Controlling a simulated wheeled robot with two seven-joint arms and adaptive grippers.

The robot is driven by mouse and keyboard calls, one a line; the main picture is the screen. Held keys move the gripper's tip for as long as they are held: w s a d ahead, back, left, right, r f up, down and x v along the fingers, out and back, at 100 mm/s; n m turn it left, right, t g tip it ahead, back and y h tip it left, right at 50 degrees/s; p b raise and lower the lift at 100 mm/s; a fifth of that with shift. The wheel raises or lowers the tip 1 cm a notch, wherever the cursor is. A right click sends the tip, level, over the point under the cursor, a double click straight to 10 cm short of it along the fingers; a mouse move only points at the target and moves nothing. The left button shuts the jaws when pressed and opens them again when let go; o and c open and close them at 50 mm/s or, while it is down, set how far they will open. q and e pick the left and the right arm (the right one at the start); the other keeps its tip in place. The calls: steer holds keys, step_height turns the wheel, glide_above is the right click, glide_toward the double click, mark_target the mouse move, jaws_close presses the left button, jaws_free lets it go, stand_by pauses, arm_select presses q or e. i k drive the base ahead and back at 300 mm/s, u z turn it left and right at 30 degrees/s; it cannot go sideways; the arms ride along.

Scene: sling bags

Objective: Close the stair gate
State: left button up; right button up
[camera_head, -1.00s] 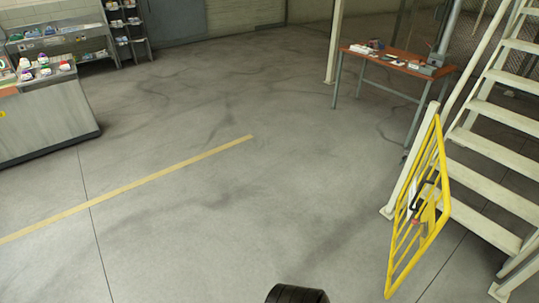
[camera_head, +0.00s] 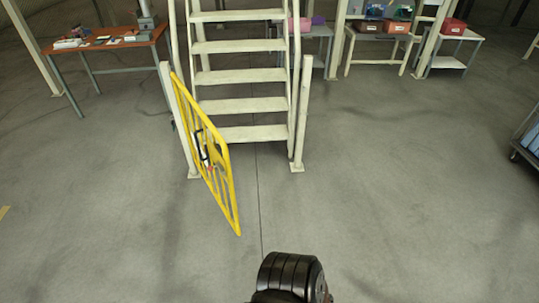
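The yellow stair gate (camera_head: 225,190) stands open, hinged at the left post (camera_head: 178,115) of the white stairs (camera_head: 238,88). It swings out toward me, with a dark handle or latch part on its middle. The right post (camera_head: 301,125) stands free, and the foot of the stairs between the posts is uncovered. A dark rounded part at the bottom centre appears to be mine. Neither gripper shows in this view.
A wooden-topped table (camera_head: 110,40) with small items stands back left. Benches with red boxes (camera_head: 452,27) stand back right. A cart (camera_head: 528,140) is at the right edge. The grey floor in front of the stairs is clear.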

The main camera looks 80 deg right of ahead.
mark_target(214, 156)
steer(key=z, duration=2)
